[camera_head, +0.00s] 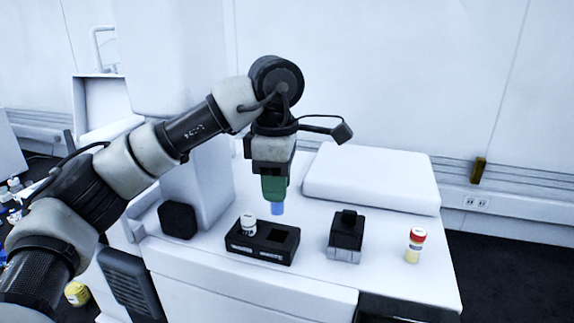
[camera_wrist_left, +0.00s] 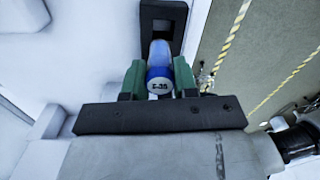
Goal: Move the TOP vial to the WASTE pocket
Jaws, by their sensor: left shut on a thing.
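My left gripper (camera_head: 275,188), with green fingers, is shut on a blue vial (camera_head: 277,208) and holds it upright above a black two-pocket rack (camera_head: 260,254). The rack's left pocket holds a white-capped vial (camera_head: 248,224). Its right pocket (camera_head: 283,235) is empty, and the front lettering under it seems to read WASTE. The held vial's lower end is apart from the rack. My right gripper is not in view.
A black-topped block (camera_head: 345,237) stands right of the rack, and a red-capped yellowish vial (camera_head: 415,246) stands farther right. A black block (camera_head: 178,220) stands at left. A raised white panel (camera_head: 372,178) lies behind. White bench top is clear between these.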

